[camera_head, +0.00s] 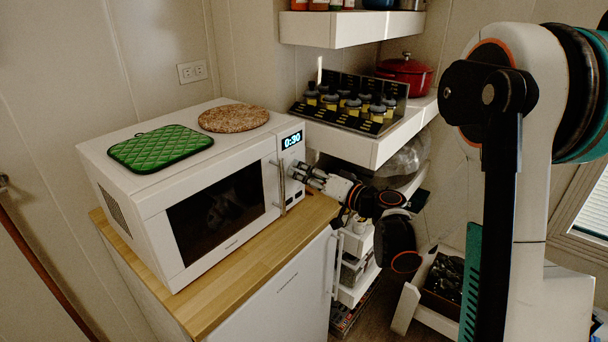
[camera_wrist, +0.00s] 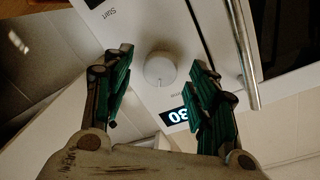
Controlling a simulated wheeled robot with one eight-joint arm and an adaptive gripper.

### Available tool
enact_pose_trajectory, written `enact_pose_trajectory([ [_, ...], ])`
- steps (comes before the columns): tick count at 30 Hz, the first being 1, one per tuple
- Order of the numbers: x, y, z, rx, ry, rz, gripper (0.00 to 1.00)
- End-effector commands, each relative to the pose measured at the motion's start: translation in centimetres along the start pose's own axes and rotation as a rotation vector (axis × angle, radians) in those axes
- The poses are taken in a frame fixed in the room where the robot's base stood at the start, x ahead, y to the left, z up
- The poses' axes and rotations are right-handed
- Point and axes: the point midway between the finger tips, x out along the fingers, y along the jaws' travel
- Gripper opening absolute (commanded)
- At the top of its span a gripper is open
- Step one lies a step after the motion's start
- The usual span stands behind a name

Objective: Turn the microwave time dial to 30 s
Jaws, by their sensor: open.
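The white microwave (camera_head: 150,190) stands on a wooden counter with its door shut. Its display (camera_head: 291,140) reads 0:30 in the head view. The round white time dial (camera_wrist: 160,69) shows in the wrist view, with the display (camera_wrist: 174,116) beside it, partly covered by a finger and upside down. My gripper (camera_head: 298,172) is at the control panel, right of the door handle (camera_head: 281,186). In the wrist view my gripper (camera_wrist: 158,75) is open, its green-padded fingers on either side of the dial, with visible gaps between pads and dial. In the head view my gripper hides the dial.
A green quilted mat (camera_head: 160,148) and a round cork trivet (camera_head: 233,118) lie on the microwave. The wooden counter (camera_head: 235,270) is bare in front. Shelves (camera_head: 352,147) with dark bottles and a red pot (camera_head: 405,72) stand close to the right, near my arm.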

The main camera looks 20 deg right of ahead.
Motion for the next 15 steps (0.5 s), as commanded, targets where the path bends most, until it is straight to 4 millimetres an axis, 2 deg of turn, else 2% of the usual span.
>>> enact_pose_trajectory([
  [15,-9.5,0.1,-0.1,0.000,0.002,0.003,0.53],
])
